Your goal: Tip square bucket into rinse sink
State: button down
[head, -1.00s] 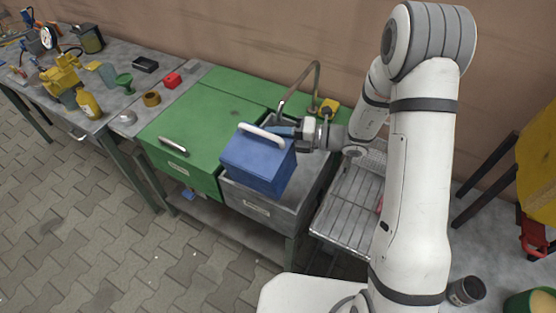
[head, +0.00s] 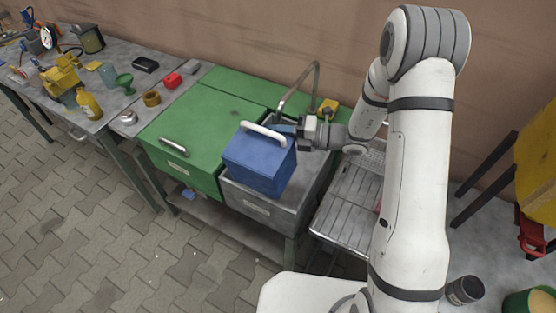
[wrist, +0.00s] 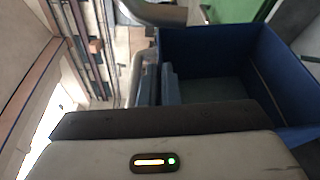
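The square bucket (head: 262,165) is blue with a white bar handle (head: 262,132). It hangs over the grey rinse sink (head: 258,207), whose basin it mostly hides in the head view. My gripper (head: 285,129) reaches in from the right and is shut on the handle. In the wrist view the fingers (wrist: 157,85) are at the handle (wrist: 135,80), left of the bucket's open inside (wrist: 210,65). The bucket (wrist: 285,85) looks tilted, but I cannot tell how far. I cannot make out whether anything is in it.
A curved tap (head: 300,85) rises behind the sink, near a yellow object (head: 328,107). A ribbed drainboard (head: 348,205) lies right of the sink. A green cabinet (head: 190,125) stands directly left, and a cluttered grey workbench (head: 110,115) is further left.

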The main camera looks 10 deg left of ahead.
jog(key=shift+w+d, duration=0.15)
jog(key=shift+w, duration=0.25)
notch_tip(320, 180, up, 5)
jog(key=w+m+p, duration=0.2)
jog(key=p, duration=0.5)
jog(key=shift+w+d+r+y, duration=0.15)
jog(key=shift+w+d+y, duration=0.2)
jog(key=shift+d, duration=0.1)
dwell(2.6)
jog(key=s+f+n+b, duration=0.1)
jog(key=b, duration=0.2)
jog(key=s+a+f+n+b, duration=0.1)
jog(key=s+f+b, duration=0.1)
jog(key=s+a+f+h+b, duration=0.1)
jog(key=s+f+b, duration=0.1)
jog(key=b, duration=0.1)
jog(key=shift+s+n+b, duration=0.2)
jog(key=shift+n+b, duration=0.1)
jog(key=shift+n, duration=0.1)
jog(key=shift+s+r, duration=0.15)
jog(key=shift+r, duration=0.15)
jog(key=shift+f, duration=0.15)
